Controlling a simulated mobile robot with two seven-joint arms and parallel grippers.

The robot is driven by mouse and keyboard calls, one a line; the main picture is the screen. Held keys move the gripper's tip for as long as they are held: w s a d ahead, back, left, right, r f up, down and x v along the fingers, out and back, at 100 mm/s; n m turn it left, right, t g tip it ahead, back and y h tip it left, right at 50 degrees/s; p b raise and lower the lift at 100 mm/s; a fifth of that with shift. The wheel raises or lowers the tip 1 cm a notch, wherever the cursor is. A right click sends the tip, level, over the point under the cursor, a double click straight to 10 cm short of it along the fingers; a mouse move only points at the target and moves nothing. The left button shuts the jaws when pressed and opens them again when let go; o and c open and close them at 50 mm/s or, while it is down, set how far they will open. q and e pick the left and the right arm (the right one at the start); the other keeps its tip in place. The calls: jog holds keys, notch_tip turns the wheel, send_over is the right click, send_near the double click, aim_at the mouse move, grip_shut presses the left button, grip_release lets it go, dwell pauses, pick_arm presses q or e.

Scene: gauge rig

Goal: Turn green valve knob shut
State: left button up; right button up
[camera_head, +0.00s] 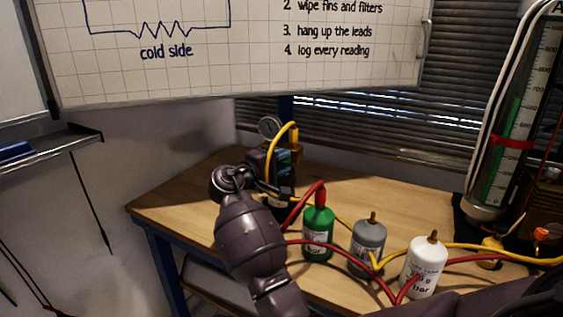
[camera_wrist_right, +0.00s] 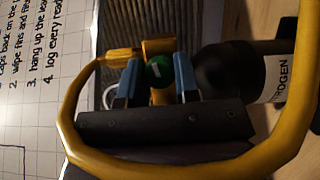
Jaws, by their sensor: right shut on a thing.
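The green valve knob (camera_wrist_right: 158,72) shows in the right wrist view as a small round green piece with a white mark, in front of a brass fitting (camera_wrist_right: 158,48). My right gripper (camera_wrist_right: 158,78) has its two blue fingertips on either side of the knob and is shut on it. A black bottle (camera_wrist_right: 232,75) with a white label ending in "TROGEN" is beside the knob. My left gripper is not in view.
A yellow hose (camera_wrist_right: 70,100) loops around my right gripper. Green (camera_head: 318,232), grey (camera_head: 367,247) and white (camera_head: 423,267) bottles with red and yellow hoses stand to the right on the wooden table (camera_head: 180,205).

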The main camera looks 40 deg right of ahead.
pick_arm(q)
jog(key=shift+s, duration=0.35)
pick_arm(e)
jog(key=shift+m+y, duration=0.4)
jog(key=shift+m, duration=0.7)
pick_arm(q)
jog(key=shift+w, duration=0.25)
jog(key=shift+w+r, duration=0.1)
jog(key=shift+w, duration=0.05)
pick_arm(e)
jog(key=o, duration=0.9)
pick_arm(q)
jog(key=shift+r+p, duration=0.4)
jog(key=shift+p, duration=0.15)
pick_arm(e)
jog(key=shift+s+a+r, duration=0.15)
jog(key=shift+a, duration=1.65)
jog(key=shift+s+a+r, duration=0.1)
jog(key=shift+a, duration=1.75)
jog(key=shift+s+a+r, duration=0.15)
jog(key=shift+a, duration=1.65)
